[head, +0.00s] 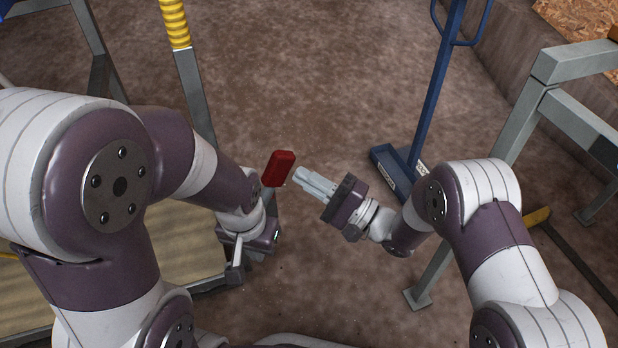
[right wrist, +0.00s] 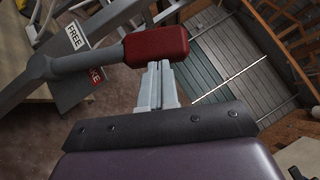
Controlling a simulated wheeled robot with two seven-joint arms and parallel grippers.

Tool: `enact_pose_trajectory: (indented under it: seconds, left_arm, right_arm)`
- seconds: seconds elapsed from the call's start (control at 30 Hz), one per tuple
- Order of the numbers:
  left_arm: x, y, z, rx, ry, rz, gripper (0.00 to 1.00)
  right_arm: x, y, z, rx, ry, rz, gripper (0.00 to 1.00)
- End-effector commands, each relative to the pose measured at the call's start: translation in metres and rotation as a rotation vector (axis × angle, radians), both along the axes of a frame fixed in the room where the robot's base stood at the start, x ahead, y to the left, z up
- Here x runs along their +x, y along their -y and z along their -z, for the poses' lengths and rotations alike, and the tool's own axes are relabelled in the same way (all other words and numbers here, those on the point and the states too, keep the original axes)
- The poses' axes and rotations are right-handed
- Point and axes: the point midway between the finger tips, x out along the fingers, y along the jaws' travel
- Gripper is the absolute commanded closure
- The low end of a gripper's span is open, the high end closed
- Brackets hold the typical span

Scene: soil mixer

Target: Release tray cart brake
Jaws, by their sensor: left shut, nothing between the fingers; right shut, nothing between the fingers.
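The brake lever's red handle (head: 279,168) stands just left of my right gripper's fingertips in the head view. In the right wrist view the red handle (right wrist: 157,46) sits on a grey rod, right at the tips of my right gripper (right wrist: 159,66). A plate on the cart reads FREE, with a red-marked label (right wrist: 94,73) below it, partly hidden by the rod. My right gripper (head: 301,176) is shut and empty, close to the handle; I cannot tell if it touches. My left gripper (head: 236,262) is shut and empty, low beside the cart (head: 196,100).
A blue stand (head: 428,110) with a flat base is on the floor at the right. A grey metal frame (head: 540,90) stands further right. The cart's yellow-gripped post (head: 175,22) rises at the upper left. The brown floor between is clear.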

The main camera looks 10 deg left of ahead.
Motion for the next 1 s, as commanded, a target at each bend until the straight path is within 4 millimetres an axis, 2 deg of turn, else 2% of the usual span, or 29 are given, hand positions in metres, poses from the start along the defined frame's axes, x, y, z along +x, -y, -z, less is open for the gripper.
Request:
enact_pose_trajectory:
  seconds: [0.1, 0.33, 0.47, 0.67, 0.8, 1.0]
  left_arm:
    - [0.000, 0.000, -0.014, 0.000, 0.000, 0.000, 1.00]
    - [0.000, 0.000, -0.024, 0.000, 0.000, 0.000, 1.00]
    - [0.000, 0.000, -0.038, 0.000, 0.000, 0.000, 1.00]
    - [0.000, 0.000, -0.078, 0.000, 0.000, 0.000, 1.00]
    - [0.000, 0.000, -0.117, 0.000, 0.000, 0.000, 1.00]
    - [0.000, 0.000, -0.162, 0.000, 0.000, 0.000, 1.00]
  right_arm:
    - [-0.002, -0.003, -0.009, -0.021, 0.014, -0.001, 1.00]
    - [-0.005, -0.008, -0.011, -0.051, 0.035, -0.001, 1.00]
    - [-0.008, -0.012, -0.018, -0.079, 0.054, -0.001, 1.00]
    - [-0.018, -0.025, -0.035, -0.168, 0.113, -0.003, 1.00]
    - [-0.029, -0.042, -0.049, -0.270, 0.181, -0.004, 1.00]
    - [-0.047, -0.068, -0.055, -0.424, 0.285, -0.005, 1.00]
